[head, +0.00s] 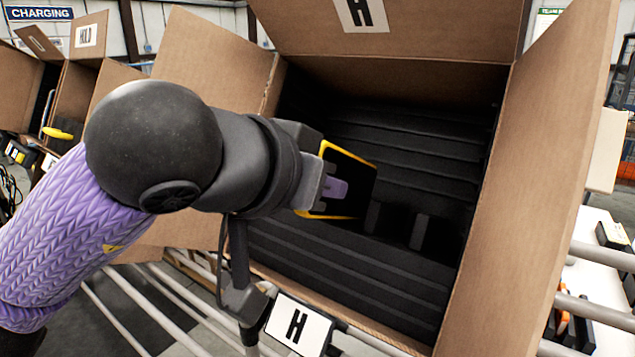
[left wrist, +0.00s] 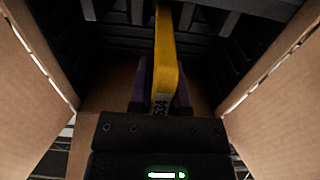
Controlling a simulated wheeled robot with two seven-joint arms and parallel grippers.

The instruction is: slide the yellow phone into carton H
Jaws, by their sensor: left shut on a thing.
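The yellow phone (head: 347,153) has a yellow edge and a dark face. My left gripper (head: 333,187) is shut on it and holds it at the open mouth of carton H. In the left wrist view the yellow phone (left wrist: 166,50) stands edge-on between the two purple fingers of my left gripper (left wrist: 161,88). Its far end points into the carton. Carton H (head: 540,190) is a tilted brown box with open flaps and a black ribbed inside, marked H on a flap and on a front label. My right gripper is not in view.
Dark upright pieces (head: 418,232) stand inside carton H. Its side flaps spread out at left and right. A metal rail (head: 150,300) runs below. A white table (head: 590,225) with dark items is at the right.

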